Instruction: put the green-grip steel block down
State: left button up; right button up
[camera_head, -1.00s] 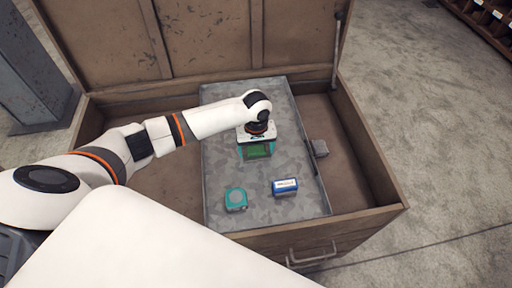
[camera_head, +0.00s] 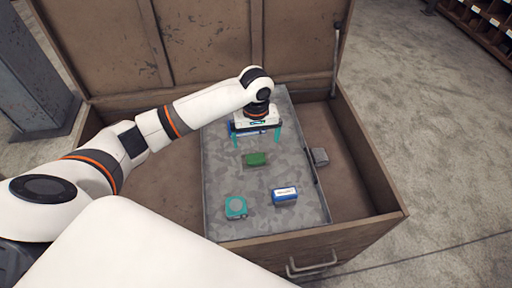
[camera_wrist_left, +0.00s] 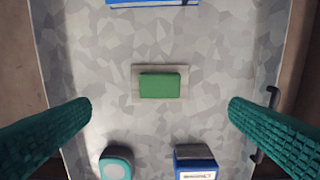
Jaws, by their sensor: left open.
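The green-grip steel block (camera_head: 256,159) lies on a grey metal panel (camera_head: 218,185) in the wooden chest. In the left wrist view its green grip (camera_wrist_left: 160,85) sits on a pale steel base, near the middle between the fingers. My left gripper (camera_head: 257,143) is open and empty, above and slightly behind the block in the head view. Its teal fingers are wide apart and do not touch the block; they also show in the wrist view (camera_wrist_left: 160,112). My right gripper is not in view.
A teal round-faced item (camera_head: 236,207) and a blue-and-white box (camera_head: 285,195) stand in front of the block. A blue item (camera_wrist_left: 150,3) lies behind it, mostly hidden by my gripper in the head view. Chest walls (camera_head: 372,165) surround the panel.

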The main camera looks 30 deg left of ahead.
pick_arm(q)
notch_tip(320, 180, up, 2)
jog(key=shift+r, duration=0.25)
dwell(0.4)
